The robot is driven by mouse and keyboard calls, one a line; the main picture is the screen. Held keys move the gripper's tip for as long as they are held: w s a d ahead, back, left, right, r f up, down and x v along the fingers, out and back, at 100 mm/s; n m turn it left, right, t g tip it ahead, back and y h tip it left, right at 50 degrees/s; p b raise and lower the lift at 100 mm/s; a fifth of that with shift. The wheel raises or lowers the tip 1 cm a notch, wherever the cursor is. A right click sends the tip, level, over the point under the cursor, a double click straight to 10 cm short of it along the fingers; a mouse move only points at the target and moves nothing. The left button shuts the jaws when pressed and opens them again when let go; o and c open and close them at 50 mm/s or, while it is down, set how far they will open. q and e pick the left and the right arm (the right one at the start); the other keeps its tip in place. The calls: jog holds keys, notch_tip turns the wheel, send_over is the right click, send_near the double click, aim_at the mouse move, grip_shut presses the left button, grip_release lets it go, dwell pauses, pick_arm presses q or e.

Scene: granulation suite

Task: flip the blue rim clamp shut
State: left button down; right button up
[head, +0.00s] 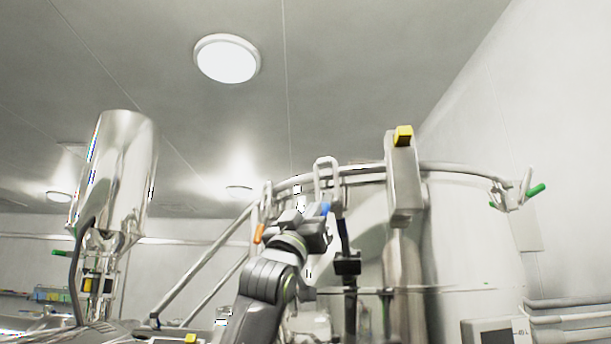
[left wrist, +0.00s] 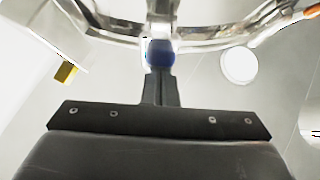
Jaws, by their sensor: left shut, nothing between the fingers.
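The blue rim clamp has a blue-tipped handle (head: 325,209) and a pale metal loop (head: 325,172) at the rim of the large steel vessel. In the left wrist view the blue tip (left wrist: 159,52) is straight ahead, with metal parts of the clamp and the curved rim behind it. My left gripper (head: 320,224) is right at the blue tip, partly covering the clamp's lower part. Its fingers (left wrist: 160,88) are shut and empty, with their ends at the blue tip. I cannot tell whether they touch it.
An orange-tipped clamp (head: 259,233) is just left of my left gripper. A yellow-topped steel post (head: 403,175) stands to the right, and a green-handled clamp (head: 536,190) is farther right on the rim. A tall steel cylinder (head: 122,170) stands at left.

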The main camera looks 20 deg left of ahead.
pick_arm(q)
jog(key=shift+w+d+f+t+b, duration=0.15)
jog(key=shift+w+f+t+b, duration=0.15)
jog(key=shift+w+f, duration=0.35)
jog(key=shift+w+d+f+t+b, duration=0.1)
jog(key=shift+w+f+t+b, duration=0.2)
jog(key=shift+w+f, duration=0.35)
jog(key=shift+w, duration=0.1)
jog(key=shift+r, duration=0.1)
